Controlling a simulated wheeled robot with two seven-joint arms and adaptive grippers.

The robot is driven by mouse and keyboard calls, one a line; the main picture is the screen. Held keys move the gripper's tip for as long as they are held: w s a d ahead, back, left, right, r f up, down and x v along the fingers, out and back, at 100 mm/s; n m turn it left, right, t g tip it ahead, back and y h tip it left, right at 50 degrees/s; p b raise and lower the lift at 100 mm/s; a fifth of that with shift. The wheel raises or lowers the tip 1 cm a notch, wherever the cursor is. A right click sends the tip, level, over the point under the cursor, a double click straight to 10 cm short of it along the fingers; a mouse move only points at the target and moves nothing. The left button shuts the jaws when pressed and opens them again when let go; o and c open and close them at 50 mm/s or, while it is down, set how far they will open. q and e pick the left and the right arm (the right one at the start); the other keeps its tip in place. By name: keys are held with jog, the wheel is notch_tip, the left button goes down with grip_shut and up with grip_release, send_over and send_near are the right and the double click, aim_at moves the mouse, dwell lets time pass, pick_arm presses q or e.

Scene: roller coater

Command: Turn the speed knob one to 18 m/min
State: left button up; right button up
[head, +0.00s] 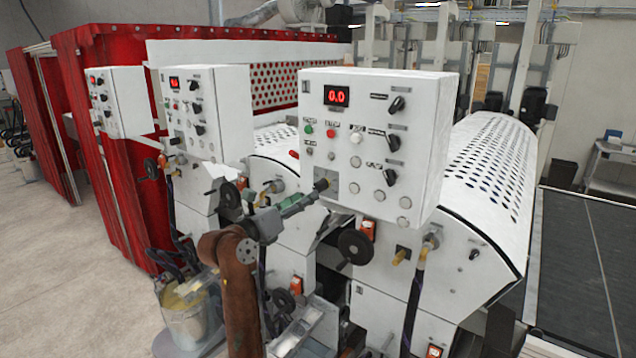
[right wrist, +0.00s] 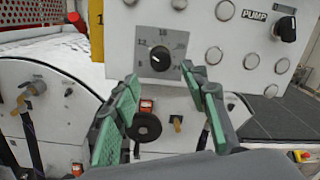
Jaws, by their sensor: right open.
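The speed knob (right wrist: 160,59) is a round black knob on a grey dial plate (right wrist: 148,36) with numbers, "18" at the top and "12" at the left. Where its pointer stands is too small to tell. In the head view the knob (head: 321,184) is at the lower left of the nearest white control box (head: 345,125), whose red display (head: 337,96) reads 0.0. My right gripper (head: 300,203) is open, its green-padded fingers pointing at the knob. In the right wrist view the fingertips (right wrist: 160,75) are spread to either side, just below the knob, with no visible contact. My left gripper is out of view.
Several buttons and black selector knobs (head: 397,104) share the box front. A black handwheel (head: 356,247) sits below the box. Two more control boxes (head: 204,115) stand to the left. A bucket (head: 188,310) stands at lower left; open floor (head: 70,260) lies beyond.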

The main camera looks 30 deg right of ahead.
aim_at(316, 188)
jog(key=shift+y, duration=0.3)
jog(key=p+x, duration=0.1)
jog(key=x, duration=0.1)
jog(key=p+x, duration=0.1)
jog(key=x, duration=0.2)
jog(key=r+x, duration=0.1)
jog(key=x, duration=0.1)
jog(key=shift+d+p, duration=0.15)
jog(key=shift+p, duration=0.25)
jog(key=shift+c, duration=0.7)
grip_shut()
